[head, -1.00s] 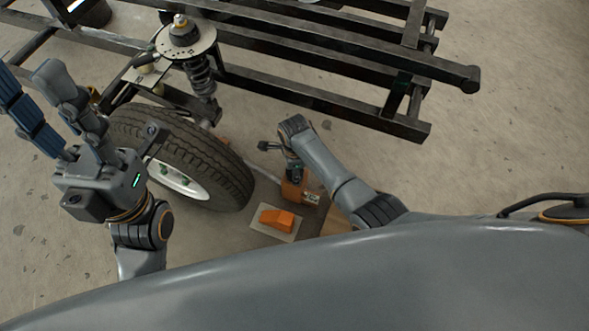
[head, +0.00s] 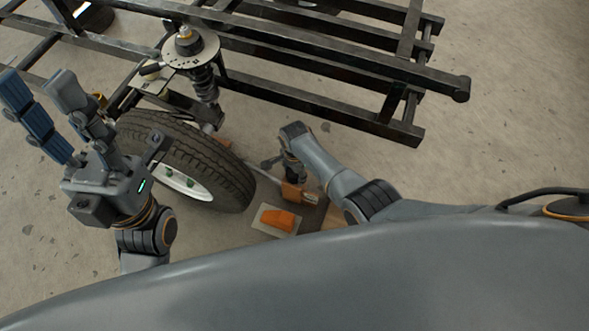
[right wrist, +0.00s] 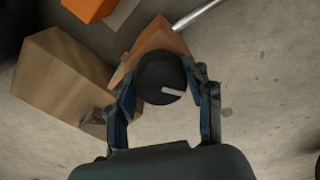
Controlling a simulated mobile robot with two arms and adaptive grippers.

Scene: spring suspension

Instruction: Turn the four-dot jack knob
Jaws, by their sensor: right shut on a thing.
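The jack (head: 300,194) is a low orange body on the floor beside the wheel; it also shows in the right wrist view (right wrist: 150,42) with a metal rod running from it. A round black knob (right wrist: 160,72) with one white mark sits on the jack in the right wrist view. My right gripper (right wrist: 165,88) is shut on this knob, with a finger on either side. In the head view my right gripper (head: 283,167) is at the jack and mostly hides the knob. No dots can be made out. My left gripper (head: 36,80) is open and empty, raised left of the wheel.
The tyre (head: 190,150) stands left of the jack, below a spring strut (head: 205,80) and a black frame (head: 345,65). An orange wedge (head: 278,219) on a pale plate lies in front. A brown wooden block (right wrist: 62,78) is close beside the right gripper.

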